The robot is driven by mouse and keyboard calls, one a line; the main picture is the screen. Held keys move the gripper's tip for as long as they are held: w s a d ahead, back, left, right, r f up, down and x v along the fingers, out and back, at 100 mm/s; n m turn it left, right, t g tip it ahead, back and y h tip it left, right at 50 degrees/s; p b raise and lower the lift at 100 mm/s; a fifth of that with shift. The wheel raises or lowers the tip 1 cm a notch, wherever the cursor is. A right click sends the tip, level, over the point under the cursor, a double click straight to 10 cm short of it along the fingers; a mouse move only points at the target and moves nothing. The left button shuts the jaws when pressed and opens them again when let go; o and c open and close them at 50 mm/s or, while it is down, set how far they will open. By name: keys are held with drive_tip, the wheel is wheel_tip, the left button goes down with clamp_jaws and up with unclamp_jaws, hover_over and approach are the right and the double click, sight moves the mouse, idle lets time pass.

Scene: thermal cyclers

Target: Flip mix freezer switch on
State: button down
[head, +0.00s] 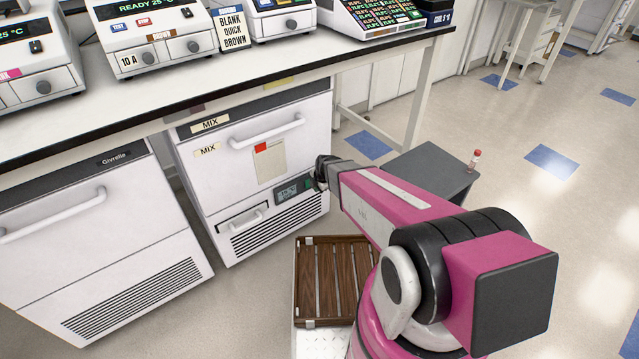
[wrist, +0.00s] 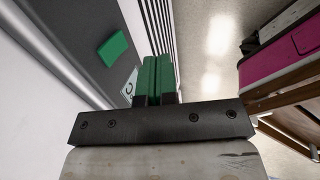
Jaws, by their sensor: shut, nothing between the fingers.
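The mix freezer (head: 225,165) is a white under-bench unit with two MIX labels and a bar handle. On its lower front is a dark panel with a small display (head: 287,193). In the wrist view, a green switch (wrist: 113,48) sits on the dark panel, with part of the display (wrist: 130,83) near it. I cannot tell the switch's position. My gripper (head: 318,174) is at the panel's right end in the head view. In the wrist view its green-padded fingers (wrist: 158,60) are shut together, empty, and appear to the right of the switch, apart from it.
A second white freezer (head: 90,220) labelled Givrette stands to the left. The bench (head: 200,98) above holds several thermal cyclers (head: 155,38). A grey box-shaped stand (head: 425,170) is behind my arm, with a small red-capped tube (head: 474,160). Open floor lies right.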

drive_tip(key=w+a+f, duration=0.3)
drive_tip(key=w, duration=0.1)
drive_tip(key=shift+w+f, duration=0.15)
drive_tip(key=shift+f, duration=0.25)
drive_tip(key=shift+w+a+f, duration=0.1)
drive_tip(key=shift+w+f, duration=0.05)
drive_tip(key=shift+w, duration=0.1)
drive_tip(key=shift+r, duration=0.85)
